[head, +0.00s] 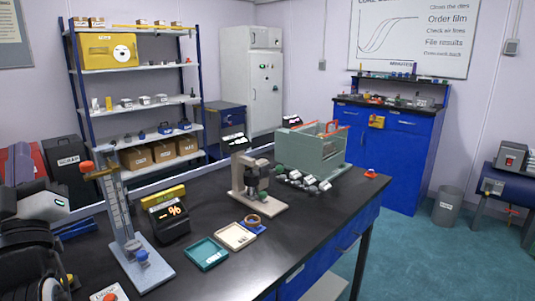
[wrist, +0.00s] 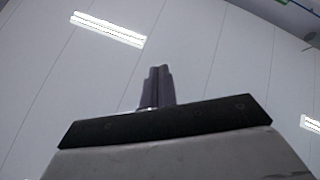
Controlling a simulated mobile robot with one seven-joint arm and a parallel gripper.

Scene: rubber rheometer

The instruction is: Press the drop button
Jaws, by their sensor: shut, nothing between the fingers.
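No label in view reads as a drop button, so I cannot tell for sure which part it is. A vertical tester (head: 122,215) with a scaled column stands on the left of the black bench in the head view. It has an orange-red cap (head: 86,166) at its top and a blue part (head: 142,255) on its grey base. A red button on a pale box (head: 109,293) shows at the bottom edge, partly cut off. My gripper (wrist: 158,70) is shut and empty in the wrist view, against the ceiling, touching nothing. Its fingers are not identifiable in the head view.
The front right bench top is clear.

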